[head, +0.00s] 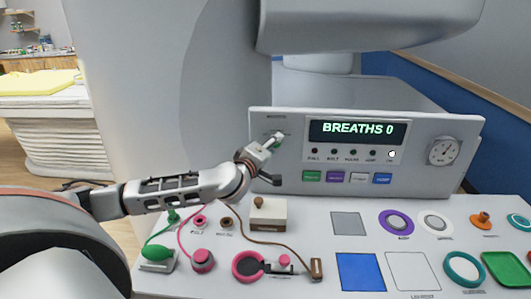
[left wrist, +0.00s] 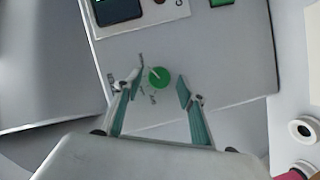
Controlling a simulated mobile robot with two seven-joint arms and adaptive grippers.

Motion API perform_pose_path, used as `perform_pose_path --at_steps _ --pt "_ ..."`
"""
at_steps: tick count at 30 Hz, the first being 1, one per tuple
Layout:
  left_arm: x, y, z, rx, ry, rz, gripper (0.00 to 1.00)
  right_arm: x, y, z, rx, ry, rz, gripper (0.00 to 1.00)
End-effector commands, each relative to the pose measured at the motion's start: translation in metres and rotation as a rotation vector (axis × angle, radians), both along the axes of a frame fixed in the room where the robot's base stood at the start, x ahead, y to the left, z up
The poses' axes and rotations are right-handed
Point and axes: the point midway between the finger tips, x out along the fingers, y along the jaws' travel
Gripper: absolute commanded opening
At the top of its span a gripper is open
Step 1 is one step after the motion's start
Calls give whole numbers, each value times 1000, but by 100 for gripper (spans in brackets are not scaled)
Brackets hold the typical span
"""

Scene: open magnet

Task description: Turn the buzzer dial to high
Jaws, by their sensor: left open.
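The green buzzer dial (left wrist: 158,77) shows in the left wrist view, a round knob with a white pointer mark, on the panel with small labels around it. The labels are too small to read. My left gripper (left wrist: 159,88) is open, with one finger on each side of the dial and a gap on both sides. In the head view my left gripper (head: 276,141) is at the left end of the grey console (head: 290,180) and hides the dial. My right gripper is not in view.
The console has a display (head: 357,131) reading "BREATHS 0", a row of small lamps, coloured buttons and a round gauge (head: 445,151).

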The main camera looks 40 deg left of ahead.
Motion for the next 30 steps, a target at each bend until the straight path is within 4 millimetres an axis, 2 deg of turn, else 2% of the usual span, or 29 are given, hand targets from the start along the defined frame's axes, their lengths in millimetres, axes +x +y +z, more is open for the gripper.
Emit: perform_pose_path --at_steps 15,21,30 --pt "-93 -16 11 2 3 -2 40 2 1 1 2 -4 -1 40" --pt "-108 -19 13 2 3 0 40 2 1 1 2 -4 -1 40" --pt "-110 -19 14 1 1 -1 40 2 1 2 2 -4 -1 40"
